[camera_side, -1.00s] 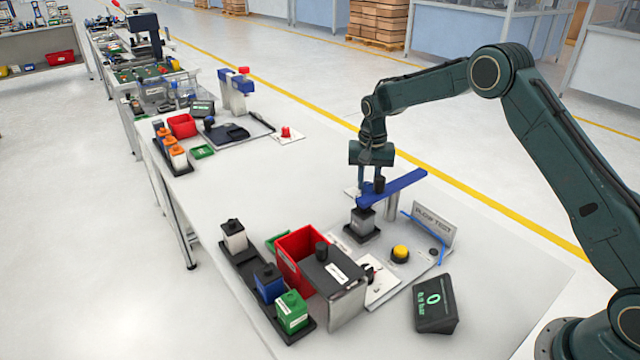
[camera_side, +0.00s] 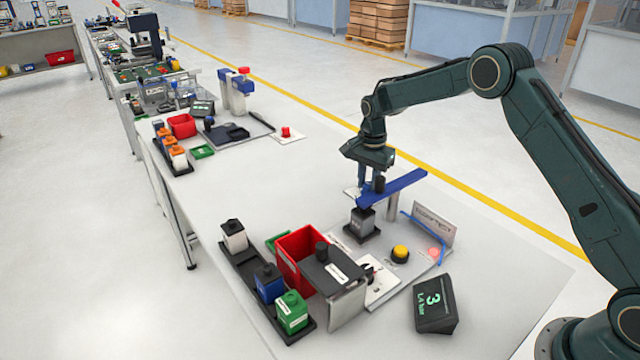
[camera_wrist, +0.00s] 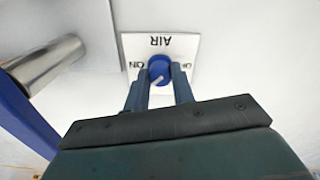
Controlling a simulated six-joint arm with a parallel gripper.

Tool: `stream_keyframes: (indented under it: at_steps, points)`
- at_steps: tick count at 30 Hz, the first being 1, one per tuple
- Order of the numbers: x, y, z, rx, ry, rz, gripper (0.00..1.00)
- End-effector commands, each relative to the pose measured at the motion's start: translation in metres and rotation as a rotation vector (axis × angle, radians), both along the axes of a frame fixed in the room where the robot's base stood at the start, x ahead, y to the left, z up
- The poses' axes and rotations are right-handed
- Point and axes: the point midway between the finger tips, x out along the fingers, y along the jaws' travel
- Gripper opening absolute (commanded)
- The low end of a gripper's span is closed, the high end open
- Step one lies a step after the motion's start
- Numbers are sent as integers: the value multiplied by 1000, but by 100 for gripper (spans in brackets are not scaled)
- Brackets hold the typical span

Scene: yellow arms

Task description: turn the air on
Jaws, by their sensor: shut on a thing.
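The air knob is a round blue dial (camera_wrist: 159,70) with a pale pointer line. It sits on a white plate (camera_wrist: 180,44) marked AIR, ON and OFF, shown upside down in the wrist view. My gripper (camera_wrist: 160,80) is shut on the knob, one finger on each side. The pointer slants toward the ON side of the plate. In the side view my gripper (camera_side: 361,192) reaches down behind the blue arm (camera_side: 392,188) of the test fixture, and the knob is hidden there.
A flow test sign (camera_side: 433,222), a red-lit lamp (camera_side: 435,253) and a yellow button (camera_side: 400,253) stand right of the fixture. A grey-and-black block (camera_side: 362,222) sits under the blue arm. A red bin (camera_side: 300,250) stands nearer.

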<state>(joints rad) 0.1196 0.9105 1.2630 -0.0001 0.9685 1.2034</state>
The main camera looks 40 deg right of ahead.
Motion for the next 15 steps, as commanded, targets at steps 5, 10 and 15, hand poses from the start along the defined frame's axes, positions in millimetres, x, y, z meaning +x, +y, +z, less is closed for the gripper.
stream_keyframes:
  at_steps: [5, 10, 15]
  points:
    - [1, -1, 2, -1, -4, -4, 2]
    - [1, -1, 2, -1, -4, -4, 30]
    - [1, 0, 1, 0, -2, -2, 46]
